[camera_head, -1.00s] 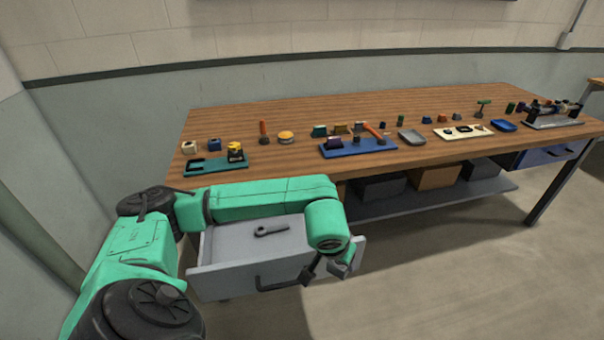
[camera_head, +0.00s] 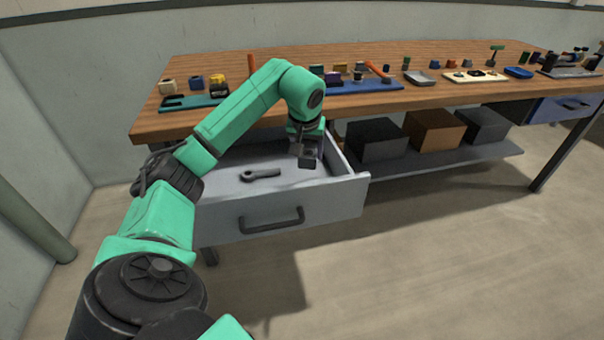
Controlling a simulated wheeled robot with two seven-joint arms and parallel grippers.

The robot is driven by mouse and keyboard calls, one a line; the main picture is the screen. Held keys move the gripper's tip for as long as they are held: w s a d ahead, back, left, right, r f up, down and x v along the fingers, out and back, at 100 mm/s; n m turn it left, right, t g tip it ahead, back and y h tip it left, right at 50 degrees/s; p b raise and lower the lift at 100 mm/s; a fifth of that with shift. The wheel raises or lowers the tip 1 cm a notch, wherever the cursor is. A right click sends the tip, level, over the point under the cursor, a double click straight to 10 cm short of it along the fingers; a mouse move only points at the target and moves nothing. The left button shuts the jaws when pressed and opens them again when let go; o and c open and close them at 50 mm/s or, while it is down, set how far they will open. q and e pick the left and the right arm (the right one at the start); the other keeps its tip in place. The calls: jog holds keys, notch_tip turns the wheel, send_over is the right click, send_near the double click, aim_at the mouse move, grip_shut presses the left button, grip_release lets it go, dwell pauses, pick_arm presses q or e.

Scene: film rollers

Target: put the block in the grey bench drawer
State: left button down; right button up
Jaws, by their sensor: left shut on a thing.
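The grey bench drawer (camera_head: 335,203) is pulled open below the left end of the bench. A dark wrench-like piece (camera_head: 260,174) lies on its floor. My left gripper (camera_head: 308,160) points down over the right part of the open drawer. It is shut on a small dark, purplish thing (camera_head: 320,147), taken to be the block; the fingers mostly hide it. I cannot tell whether it touches the drawer floor. My right gripper is not in view.
The wooden bench top (camera_head: 430,98) holds a green tray (camera_head: 190,103), a blue mat (camera_head: 370,86) with small parts, and other trays. Several boxes, one of them brown (camera_head: 435,131), stand on the lower shelf (camera_head: 450,158). The floor in front is clear.

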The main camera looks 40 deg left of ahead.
aim_at(305, 154)
pick_arm(q)
notch_tip(305, 154, down, 9)
jog(key=shift+r+b, duration=0.15)
jog(key=shift+b, duration=0.45)
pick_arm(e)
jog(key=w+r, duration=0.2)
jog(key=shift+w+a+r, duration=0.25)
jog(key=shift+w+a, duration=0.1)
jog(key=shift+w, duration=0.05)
pick_arm(q)
jog(key=shift+c, duration=0.6)
grip_release()
jog(key=p+v, duration=0.2)
jog(key=v, duration=1)
jog(key=shift+s, duration=0.1)
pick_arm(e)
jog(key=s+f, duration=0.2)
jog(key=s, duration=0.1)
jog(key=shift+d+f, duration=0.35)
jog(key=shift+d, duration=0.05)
